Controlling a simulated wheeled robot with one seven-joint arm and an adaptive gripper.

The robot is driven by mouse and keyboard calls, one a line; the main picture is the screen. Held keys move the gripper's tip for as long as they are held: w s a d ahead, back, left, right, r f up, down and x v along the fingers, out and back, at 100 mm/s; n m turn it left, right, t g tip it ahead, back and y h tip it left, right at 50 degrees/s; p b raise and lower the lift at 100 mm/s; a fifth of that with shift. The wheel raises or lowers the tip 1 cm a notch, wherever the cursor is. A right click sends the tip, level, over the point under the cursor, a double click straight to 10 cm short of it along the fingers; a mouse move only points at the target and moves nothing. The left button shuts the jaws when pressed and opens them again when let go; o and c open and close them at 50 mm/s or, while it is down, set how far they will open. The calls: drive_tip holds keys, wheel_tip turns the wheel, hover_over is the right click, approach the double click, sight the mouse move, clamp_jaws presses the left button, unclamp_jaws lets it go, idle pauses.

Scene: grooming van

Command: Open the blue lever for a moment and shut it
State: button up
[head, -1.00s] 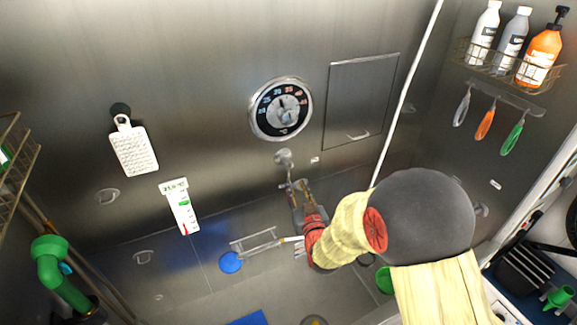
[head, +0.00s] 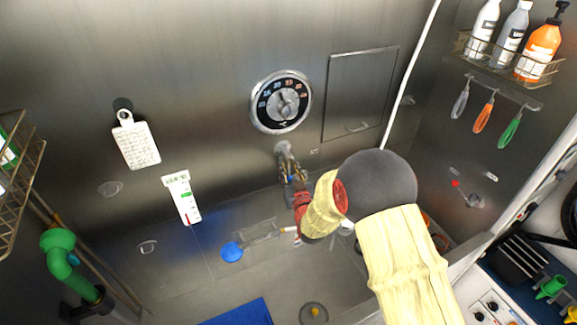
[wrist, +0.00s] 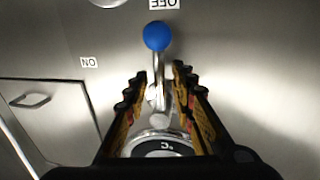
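The blue lever shows in the wrist view as a blue ball knob (wrist: 157,36) on a straight metal stem, fixed to the steel wall. The knob points at the upside-down OFF label (wrist: 163,3); the ON label (wrist: 88,62) is off to the left. My gripper (wrist: 160,72) is open, with one finger on each side of the stem and gaps visible, so it does not grip it. In the head view my gripper (head: 287,163) is up by the metal lever mount (head: 281,147), and the blue knob is hidden there.
A round dial (head: 281,101) is on the wall above the lever, with a closed hatch (head: 360,95) to its right. A white thermometer card (head: 182,198) hangs to the left. A separate red-tipped lever (head: 457,184) is on the right wall. A blue mat (head: 240,314) lies below.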

drive_tip(key=c, duration=0.3)
clamp_jaws()
idle(0.6)
